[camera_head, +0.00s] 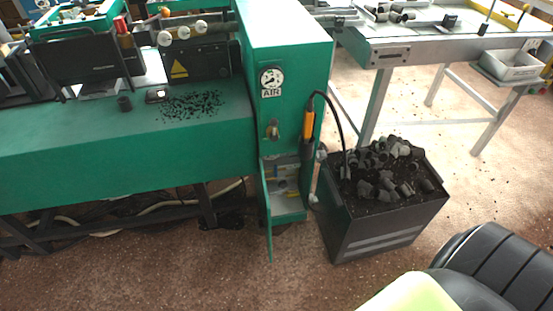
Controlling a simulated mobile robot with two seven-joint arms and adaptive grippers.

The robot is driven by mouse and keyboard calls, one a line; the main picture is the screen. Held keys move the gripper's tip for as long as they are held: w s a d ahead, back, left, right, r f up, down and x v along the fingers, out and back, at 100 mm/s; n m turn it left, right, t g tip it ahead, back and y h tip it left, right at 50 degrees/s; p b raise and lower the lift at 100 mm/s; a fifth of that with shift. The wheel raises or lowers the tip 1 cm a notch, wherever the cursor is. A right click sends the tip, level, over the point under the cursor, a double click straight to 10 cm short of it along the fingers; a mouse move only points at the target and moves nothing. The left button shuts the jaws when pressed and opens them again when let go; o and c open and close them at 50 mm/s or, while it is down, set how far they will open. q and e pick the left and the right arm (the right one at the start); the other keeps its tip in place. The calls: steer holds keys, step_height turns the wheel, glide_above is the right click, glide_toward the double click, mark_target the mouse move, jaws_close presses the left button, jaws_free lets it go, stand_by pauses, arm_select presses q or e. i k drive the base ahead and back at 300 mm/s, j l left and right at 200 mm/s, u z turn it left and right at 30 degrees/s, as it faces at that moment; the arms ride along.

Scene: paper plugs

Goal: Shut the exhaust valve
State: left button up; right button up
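A small brass-coloured valve fitting (272,130) sits on the front of the green machine column (290,50), below a round pressure gauge (271,78) with an "AIR" label. It looks like the valve of the task, but no label naming it as exhaust is readable. Its handle is too small to tell whether it is open or shut. Lower down, an open compartment (288,205) with a green door swung out holds small fittings that I cannot make out. Neither of my grippers is in view.
A black bin (372,233) full of dark plugs stands right of the column. An orange-handled tool with a black hose (308,125) hangs at the column's right edge. A metal-framed table (390,55) stands behind. Carpet in front of the column is clear.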

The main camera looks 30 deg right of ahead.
mark_target(289, 195)
steer(key=z, duration=1.15)
